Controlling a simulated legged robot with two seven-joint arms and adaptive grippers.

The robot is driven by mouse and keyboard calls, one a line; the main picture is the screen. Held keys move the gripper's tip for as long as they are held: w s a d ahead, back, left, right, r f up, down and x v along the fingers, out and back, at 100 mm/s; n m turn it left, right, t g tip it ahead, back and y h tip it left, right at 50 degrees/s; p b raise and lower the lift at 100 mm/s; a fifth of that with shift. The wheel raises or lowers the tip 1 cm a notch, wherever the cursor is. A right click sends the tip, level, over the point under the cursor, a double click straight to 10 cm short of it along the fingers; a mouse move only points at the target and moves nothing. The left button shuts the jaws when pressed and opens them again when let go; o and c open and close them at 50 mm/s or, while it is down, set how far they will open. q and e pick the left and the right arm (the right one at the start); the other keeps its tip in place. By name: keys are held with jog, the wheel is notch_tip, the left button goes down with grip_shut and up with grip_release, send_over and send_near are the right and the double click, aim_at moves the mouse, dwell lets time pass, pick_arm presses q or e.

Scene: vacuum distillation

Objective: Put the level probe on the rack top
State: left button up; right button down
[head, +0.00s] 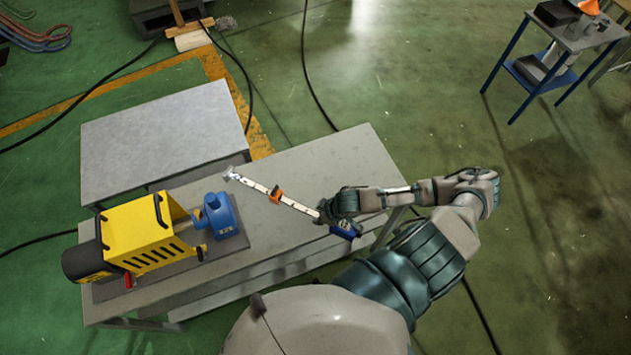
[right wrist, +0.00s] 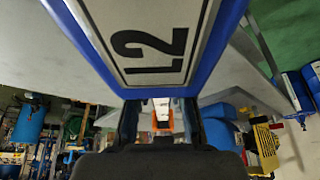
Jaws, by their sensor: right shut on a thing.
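The level probe (head: 295,204) is a thin pale rod with an orange slider and a blue head. My right gripper (head: 333,209) is shut on it near the blue head. The rod points up and left over the grey table, and I cannot tell whether its tip touches anything. In the right wrist view the blue-edged label "L2" (right wrist: 155,45) fills the top, and the orange slider shows between my right fingers (right wrist: 160,112). The grey flat surface at the left, apparently the rack top (head: 160,130), is bare. My left gripper is not in view.
A yellow and blue pump (head: 145,235) stands on the left part of the grey table (head: 310,165), near the rack. The table's right part is mostly clear. Black cables cross the green floor. A small blue-legged table (head: 565,40) stands far right.

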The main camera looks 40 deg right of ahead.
jog(key=s, duration=0.1)
jog(key=s+d, duration=0.1)
jog(key=s, duration=0.1)
jog(key=shift+s+d+r+n, duration=0.15)
jog(key=shift+d+n, duration=0.05)
jog(key=shift+n, duration=0.2)
jog(key=shift+d, duration=0.65)
jog(key=p, duration=0.2)
send_over(352, 185)
jog(key=s+a, duration=0.3)
jog(key=a, duration=0.1)
jog(key=shift+w+d+f, duration=0.15)
jog(key=shift+f, duration=0.65)
jog(key=shift+w+d, duration=0.25)
jog(key=shift+d, duration=0.2)
notch_tip(352, 185, down, 4)
jog(key=shift+a+r, duration=0.15)
jog(key=shift+r, duration=0.1)
jog(key=c, duration=1)
grip_release()
jog(key=shift+s, duration=0.15)
jog(key=shift+c, duration=0.2)
